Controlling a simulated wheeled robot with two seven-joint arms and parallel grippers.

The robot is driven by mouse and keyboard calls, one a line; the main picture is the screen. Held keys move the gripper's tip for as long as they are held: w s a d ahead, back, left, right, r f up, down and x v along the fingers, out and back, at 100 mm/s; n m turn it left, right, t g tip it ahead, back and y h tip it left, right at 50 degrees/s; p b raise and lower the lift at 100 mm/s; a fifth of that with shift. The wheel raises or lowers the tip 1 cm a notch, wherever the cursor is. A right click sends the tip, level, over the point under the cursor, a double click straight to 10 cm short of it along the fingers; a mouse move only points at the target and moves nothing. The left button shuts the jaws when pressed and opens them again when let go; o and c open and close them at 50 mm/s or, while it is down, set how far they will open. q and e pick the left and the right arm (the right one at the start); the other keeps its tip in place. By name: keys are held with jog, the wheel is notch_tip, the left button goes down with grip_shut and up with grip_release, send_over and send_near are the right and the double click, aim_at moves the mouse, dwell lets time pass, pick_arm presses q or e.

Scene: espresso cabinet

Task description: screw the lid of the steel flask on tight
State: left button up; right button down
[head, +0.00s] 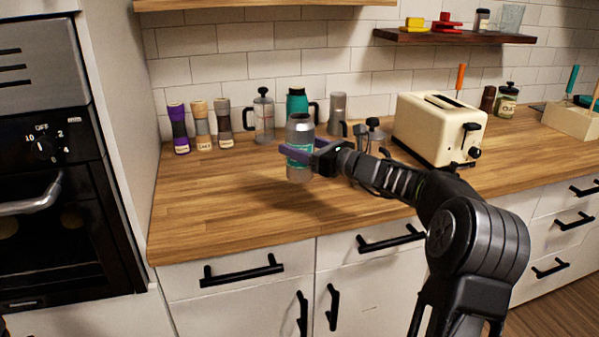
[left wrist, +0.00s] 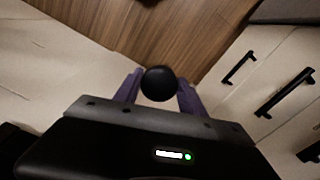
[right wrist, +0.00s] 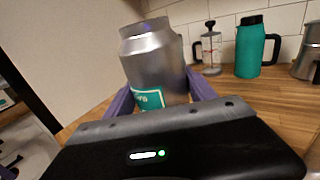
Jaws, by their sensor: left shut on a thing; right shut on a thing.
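The steel flask (head: 300,130) is silver with a teal label and stands roughly upright near the counter's front middle, with no lid on its top. My right gripper (head: 299,152) is shut around its body, and the right wrist view shows the flask (right wrist: 150,60) between purple fingers (right wrist: 158,100). A shadow lies on the wood below; I cannot tell if the base touches the counter. My left gripper (left wrist: 158,92) is outside the head view. It is shut on a round black thing, apparently the lid (left wrist: 159,83), held over the floor in front of the drawers.
Several grinders (head: 202,128), a French press (head: 263,118), a teal jug (head: 297,103) and a steel pot (head: 337,113) stand behind the flask. A cream toaster (head: 425,130) is to the right. The left front of the counter (head: 200,215) is clear.

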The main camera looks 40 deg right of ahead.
aim_at(300, 165)
jog(key=shift+f, duration=0.2)
jog(key=shift+f, duration=2.5)
jog(key=shift+f+b, duration=0.1)
jog(key=shift+b, duration=0.2)
jog(key=shift+c, duration=1.5)
grip_release()
jog(key=shift+f, duration=0.1)
jog(key=shift+r, duration=0.2)
jog(key=v, duration=1.2)
jog(key=shift+f+b, duration=0.15)
jog(key=shift+b, duration=0.2)
